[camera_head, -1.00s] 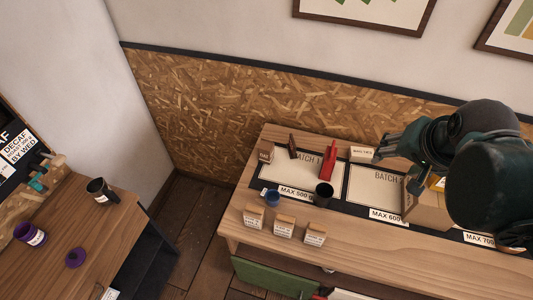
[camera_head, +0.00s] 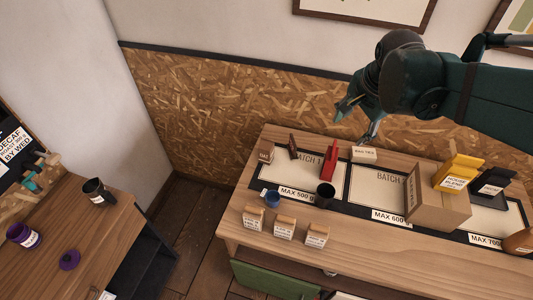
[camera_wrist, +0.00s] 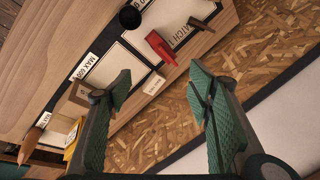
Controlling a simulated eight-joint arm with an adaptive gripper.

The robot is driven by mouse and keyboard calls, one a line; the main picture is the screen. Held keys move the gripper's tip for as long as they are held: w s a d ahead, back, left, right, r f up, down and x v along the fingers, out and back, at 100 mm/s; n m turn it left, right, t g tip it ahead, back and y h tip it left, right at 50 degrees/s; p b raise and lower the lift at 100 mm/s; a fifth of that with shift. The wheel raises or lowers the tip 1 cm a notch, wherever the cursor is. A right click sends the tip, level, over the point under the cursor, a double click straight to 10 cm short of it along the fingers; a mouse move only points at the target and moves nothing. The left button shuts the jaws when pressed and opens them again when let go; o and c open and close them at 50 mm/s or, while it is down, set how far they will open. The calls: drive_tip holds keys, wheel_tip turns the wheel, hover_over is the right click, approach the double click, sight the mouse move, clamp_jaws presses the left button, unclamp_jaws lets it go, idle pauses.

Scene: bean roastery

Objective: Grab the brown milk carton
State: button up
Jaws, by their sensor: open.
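A brown, rounded object (camera_head: 519,241) is cut off by the right edge of the head view, at the right end of the workbench. In the wrist view a brown object with a narrow tip (camera_wrist: 32,143) shows at lower left, seemingly the same one. I cannot tell whether it is the brown milk carton; no clear carton of that kind shows. My gripper (camera_head: 359,121) is open and empty, above the bench's back edge, well left of that object. Its two green fingers stand wide apart in the wrist view (camera_wrist: 160,84).
A cardboard box (camera_head: 432,207) stands on the bench (camera_head: 350,226), with a yellow bag (camera_head: 457,172) and a dark bag (camera_head: 490,184) by it. A red object (camera_head: 329,160), a dark cup (camera_head: 324,194) and several small packs (camera_head: 284,228) are farther left. A side table (camera_head: 75,215) is at left.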

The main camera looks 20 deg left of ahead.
sight(267, 141)
drive_tip(key=w+a+f+m+g+b, duration=0.1)
drive_tip(key=w+a+f+m, duration=0.2)
drive_tip(key=a+f, duration=0.5)
drive_tip(key=w+a+f+m+g+b, duration=0.1)
drive_tip(key=w+a+f+m+b, duration=0.1)
drive_tip(key=a+f, duration=0.6)
drive_tip(key=w+a+f+m+g+h+b, duration=0.1)
drive_tip(key=w+a+f+m, duration=0.3)
drive_tip(key=a, duration=0.9)
drive_tip(key=shift+w+f+m+g+b, duration=0.15)
drive_tip(key=shift+w+f, duration=0.25)
drive_tip(key=shift+f, duration=0.4)
drive_tip(key=shift+w+f+m+g+b, duration=0.1)
drive_tip(key=shift+w+f, duration=0.25)
drive_tip(key=shift+f, duration=0.45)
drive_tip(key=shift+w+f+m+g+b, duration=0.15)
drive_tip(key=shift+w+f, duration=0.25)
drive_tip(key=shift+f, duration=0.4)
drive_tip(key=shift+a+f, duration=0.35)
drive_tip(key=shift+f, duration=0.1)
drive_tip(key=shift+f, duration=1.25)
drive_tip(key=shift+f, duration=0.1)
drive_tip(key=shift+w+f, duration=0.1)
drive_tip(key=shift+f, duration=2.45)
